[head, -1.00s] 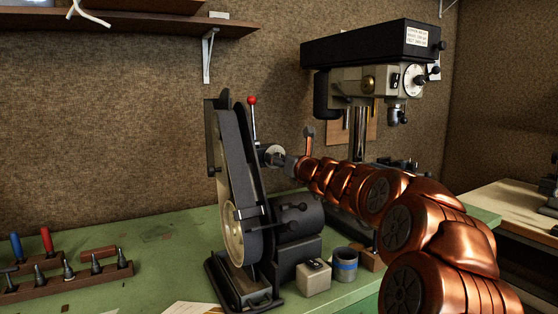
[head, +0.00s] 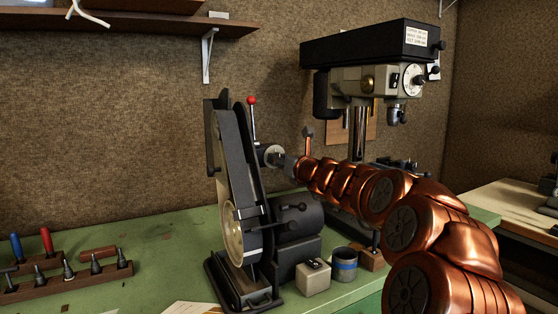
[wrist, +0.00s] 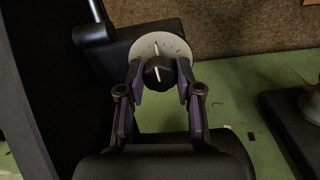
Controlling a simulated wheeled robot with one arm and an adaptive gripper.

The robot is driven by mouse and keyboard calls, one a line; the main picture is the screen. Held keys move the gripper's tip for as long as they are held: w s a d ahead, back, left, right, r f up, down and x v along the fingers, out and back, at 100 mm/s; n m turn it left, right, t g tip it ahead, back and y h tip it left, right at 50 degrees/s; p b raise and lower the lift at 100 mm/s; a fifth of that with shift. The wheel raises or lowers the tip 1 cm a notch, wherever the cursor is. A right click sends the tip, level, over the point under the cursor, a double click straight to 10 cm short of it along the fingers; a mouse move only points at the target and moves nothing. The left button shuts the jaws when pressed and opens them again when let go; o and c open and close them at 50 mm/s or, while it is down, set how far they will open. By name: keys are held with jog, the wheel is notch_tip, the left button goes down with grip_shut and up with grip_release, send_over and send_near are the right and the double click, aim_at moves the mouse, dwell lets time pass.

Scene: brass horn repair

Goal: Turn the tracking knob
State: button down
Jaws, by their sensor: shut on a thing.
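The tracking knob (wrist: 158,73) is a black round knob with a white pointer line, in front of a pale dial plate (wrist: 163,46) with tick marks. The pointer stands near upright, leaning slightly left at its top in the wrist view. My gripper (wrist: 159,79) is shut on the knob, one finger on each side. In the head view my gripper (head: 286,163) reaches the right side of the upright belt grinder (head: 236,170), near its top. There the pale dial (head: 271,152) shows, and the knob is mostly hidden by the gripper.
A red-tipped lever (head: 252,101) stands just behind the belt. A drill press (head: 372,47) is at the back right. A tool rack (head: 68,277) lies left.

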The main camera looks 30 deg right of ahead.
jog(key=shift+r+n+p, duration=0.25)
jog(key=shift+n+p, duration=0.25)
jog(key=shift+n, duration=2.5)
jog(key=c, duration=0.8)
grip_release()
jog(key=shift+f, duration=0.1)
